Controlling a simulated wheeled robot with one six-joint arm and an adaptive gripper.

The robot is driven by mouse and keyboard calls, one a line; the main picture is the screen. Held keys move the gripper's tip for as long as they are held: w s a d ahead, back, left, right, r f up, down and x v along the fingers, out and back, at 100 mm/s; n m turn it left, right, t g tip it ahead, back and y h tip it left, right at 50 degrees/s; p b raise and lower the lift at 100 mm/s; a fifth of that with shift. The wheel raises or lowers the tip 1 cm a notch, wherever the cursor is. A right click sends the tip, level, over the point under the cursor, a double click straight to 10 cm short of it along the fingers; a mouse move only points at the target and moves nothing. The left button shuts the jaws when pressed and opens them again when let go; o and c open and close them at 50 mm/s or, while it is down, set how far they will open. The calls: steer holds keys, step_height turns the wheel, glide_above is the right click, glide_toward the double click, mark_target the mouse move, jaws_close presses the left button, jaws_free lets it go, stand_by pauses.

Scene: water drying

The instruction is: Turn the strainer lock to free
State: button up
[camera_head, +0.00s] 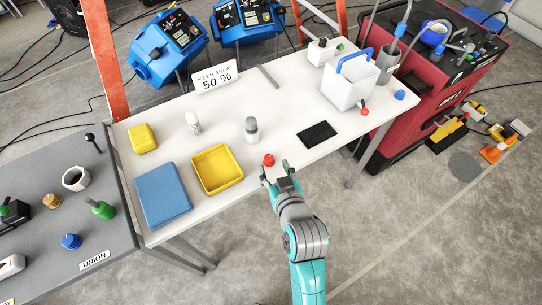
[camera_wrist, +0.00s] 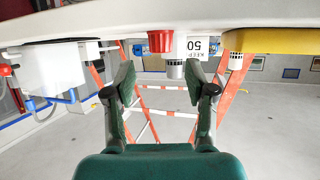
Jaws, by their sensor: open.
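No part is labelled as the strainer lock, and I cannot tell for sure which part it is. A white bin (camera_head: 347,88) with a blue handle stands on the right of the white table, with a red-tipped knob (camera_head: 364,111) at its front. The bin also shows at the left of the inverted wrist view (camera_wrist: 52,70), with a red ball (camera_wrist: 5,70) beside it. My gripper (camera_head: 277,171) is open and empty at the table's front edge, close to a small red cup-like piece (camera_head: 268,159). In the wrist view, that piece (camera_wrist: 160,41) appears beyond the open fingers (camera_wrist: 160,78).
The white table (camera_head: 300,105) holds a yellow tray (camera_head: 217,185), blue pad (camera_head: 163,194), grey-white bottle (camera_head: 252,130), black mat (camera_head: 317,133) and a "KEEP AIR AT 50 %" sign (camera_head: 214,77). A grey table (camera_head: 50,160) with a "UNION" label stands left. A red cabinet (camera_head: 425,90) stands right.

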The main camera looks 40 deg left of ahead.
mark_target(269, 158)
steer(key=shift+x, duration=3.15)
jaws_close()
